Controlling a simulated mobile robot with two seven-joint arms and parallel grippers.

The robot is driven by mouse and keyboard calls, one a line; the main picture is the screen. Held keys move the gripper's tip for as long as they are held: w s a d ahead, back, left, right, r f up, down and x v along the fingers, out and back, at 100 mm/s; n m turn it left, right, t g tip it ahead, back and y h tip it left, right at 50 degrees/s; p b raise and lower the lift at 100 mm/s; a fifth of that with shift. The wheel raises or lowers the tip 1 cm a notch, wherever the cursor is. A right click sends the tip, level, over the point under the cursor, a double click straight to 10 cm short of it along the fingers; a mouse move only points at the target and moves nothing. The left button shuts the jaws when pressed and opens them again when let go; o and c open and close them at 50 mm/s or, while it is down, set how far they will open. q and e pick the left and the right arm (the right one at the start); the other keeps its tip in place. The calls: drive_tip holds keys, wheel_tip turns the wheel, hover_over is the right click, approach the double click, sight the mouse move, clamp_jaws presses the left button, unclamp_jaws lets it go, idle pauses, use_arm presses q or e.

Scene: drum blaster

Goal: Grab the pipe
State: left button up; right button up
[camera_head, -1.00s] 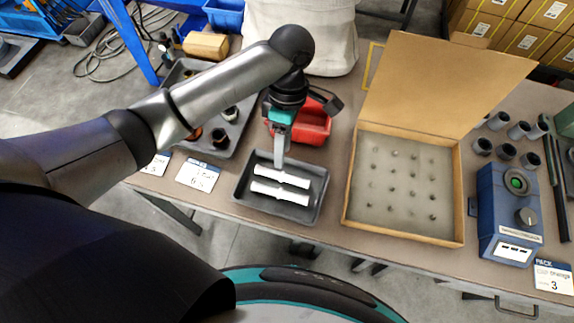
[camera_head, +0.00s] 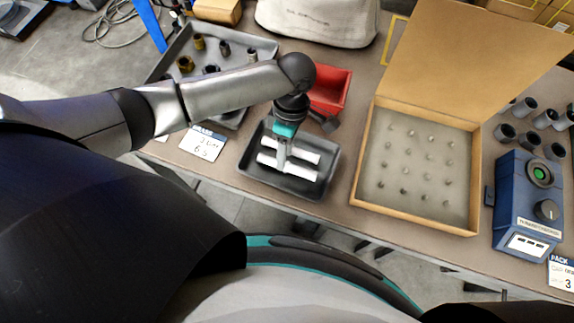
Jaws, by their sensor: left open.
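Two white pipes lie side by side in a dark grey tray (camera_head: 318,186) on the table: an upper pipe (camera_head: 305,152) and a lower pipe (camera_head: 299,171). My left gripper (camera_head: 282,162) points down into the tray from above and is open. Its fingers are at the left half of the pipes and cover part of them. Whether the fingers touch a pipe or straddle one cannot be told. My right gripper is not in view.
A red bin (camera_head: 330,88) stands just behind the tray. An open cardboard box (camera_head: 420,215) with rows of small pegs is to the right, then a blue device (camera_head: 522,205). A larger grey tray (camera_head: 262,46) with dark parts lies behind my left arm.

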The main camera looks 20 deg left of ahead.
sight(287, 167)
use_arm(q)
drive_tip(key=shift+x, duration=1.45)
drive_tip(key=shift+s, duration=0.1)
clamp_jaws()
